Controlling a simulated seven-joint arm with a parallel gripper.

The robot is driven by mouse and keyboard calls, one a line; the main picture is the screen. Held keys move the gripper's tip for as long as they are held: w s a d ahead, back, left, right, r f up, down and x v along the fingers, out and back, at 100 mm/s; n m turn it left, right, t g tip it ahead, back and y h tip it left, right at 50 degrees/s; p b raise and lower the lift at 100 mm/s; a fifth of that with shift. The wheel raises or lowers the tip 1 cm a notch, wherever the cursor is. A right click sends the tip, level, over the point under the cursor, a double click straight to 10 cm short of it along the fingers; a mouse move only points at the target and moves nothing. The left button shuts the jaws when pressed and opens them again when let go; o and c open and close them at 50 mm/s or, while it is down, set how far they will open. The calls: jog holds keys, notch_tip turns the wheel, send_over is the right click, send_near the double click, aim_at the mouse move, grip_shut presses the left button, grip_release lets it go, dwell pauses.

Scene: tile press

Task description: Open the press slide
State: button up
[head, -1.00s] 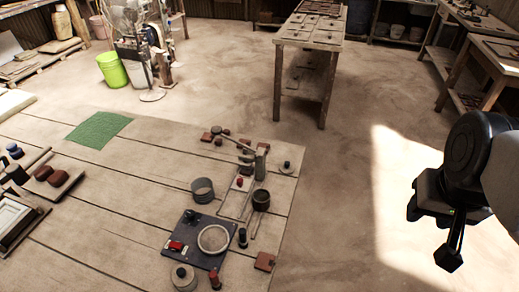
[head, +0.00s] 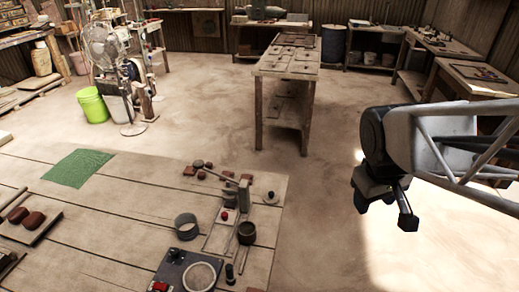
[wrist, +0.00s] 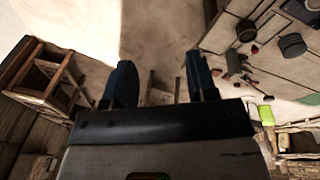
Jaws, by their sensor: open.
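The tile press (head: 244,193) stands near the right end of the worktable, with a grey lever reaching up and left. A pale flat slide (head: 219,233) with a red knob (head: 224,215) lies at its front, between thin rails. How far the slide is out is hard to tell. My gripper (head: 396,208) is open and empty, off the table to the right and well apart from the press. In the wrist view its two fingers (wrist: 162,82) are spread, with floor and furniture beyond them.
The worktable (head: 120,215) holds a dark cup (head: 246,233), a grey ring (head: 187,226), a dark plate with a round dish (head: 199,276) and a green mat (head: 77,168). A wooden bench (head: 285,68) stands behind. Open floor lies between my gripper and the table.

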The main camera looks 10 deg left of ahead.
jog(key=w+a+f+n, duration=0.5)
jog(key=w+a+n, duration=0.1)
jog(key=w+a, duration=0.35)
jog(key=n+t+h, duration=0.1)
jog(key=n+h, duration=0.1)
jog(key=n, duration=1.4)
send_near(224, 214)
jog(key=shift+w+d+f, duration=0.15)
jog(key=shift+w+f, duration=0.05)
jog(key=shift+f, duration=0.5)
jog(key=shift+f, duration=0.15)
jog(key=shift+x, duration=3.8)
jog(key=shift+w+d, duration=0.1)
grip_shut()
